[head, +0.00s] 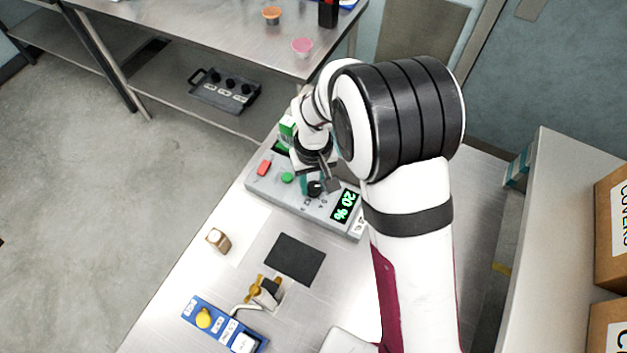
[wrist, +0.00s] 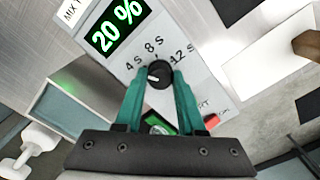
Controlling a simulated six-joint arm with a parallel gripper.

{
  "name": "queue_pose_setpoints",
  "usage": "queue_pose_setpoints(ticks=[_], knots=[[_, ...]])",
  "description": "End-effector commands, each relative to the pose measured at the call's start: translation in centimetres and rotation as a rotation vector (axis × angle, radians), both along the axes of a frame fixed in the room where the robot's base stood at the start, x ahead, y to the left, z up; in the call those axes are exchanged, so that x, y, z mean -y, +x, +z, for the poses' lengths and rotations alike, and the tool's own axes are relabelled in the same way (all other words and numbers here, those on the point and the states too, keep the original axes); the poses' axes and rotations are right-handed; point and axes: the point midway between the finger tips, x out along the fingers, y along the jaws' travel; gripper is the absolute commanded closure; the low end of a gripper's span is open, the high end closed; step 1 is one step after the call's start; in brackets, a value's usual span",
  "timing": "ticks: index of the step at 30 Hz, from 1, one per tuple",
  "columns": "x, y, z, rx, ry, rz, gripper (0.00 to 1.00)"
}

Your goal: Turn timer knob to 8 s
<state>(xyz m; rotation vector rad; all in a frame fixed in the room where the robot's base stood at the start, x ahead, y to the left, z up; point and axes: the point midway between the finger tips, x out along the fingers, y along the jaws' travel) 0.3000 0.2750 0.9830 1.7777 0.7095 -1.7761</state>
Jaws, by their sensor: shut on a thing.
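The black timer knob (wrist: 159,72) sits on a grey control box (head: 258,189), below the labels 4 s, 8 s and 12 s in the wrist view. Its small white mark shows on the knob's left part, turned away from the 8 s label. The knob also shows in the head view (head: 314,189). My gripper (wrist: 160,78) has its teal fingers on both sides of the knob, shut on it. In the head view my gripper (head: 316,184) comes down from above onto the box. The box's display (wrist: 117,27) reads 20 % in green.
The box also bears a green button (head: 287,177) and a red switch (head: 264,168). A dark mat (head: 295,259), a brass-coloured valve (head: 265,289) and a blue panel (head: 219,325) with a yellow knob are nearer on the bench. Stacked cartons (head: 610,235) stand at right.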

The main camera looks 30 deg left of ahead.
Motion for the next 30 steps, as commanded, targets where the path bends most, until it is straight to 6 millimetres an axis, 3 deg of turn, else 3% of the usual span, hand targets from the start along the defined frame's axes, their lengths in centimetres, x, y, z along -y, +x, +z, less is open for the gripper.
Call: queue_pose_setpoints(ticks=[18, 30], knots=[[0.12, -0.13, 0.0, -0.004, -0.004, -0.581, 1.0], [0.12, -0.15, -0.01, -0.003, -0.005, -0.881, 1.0]])
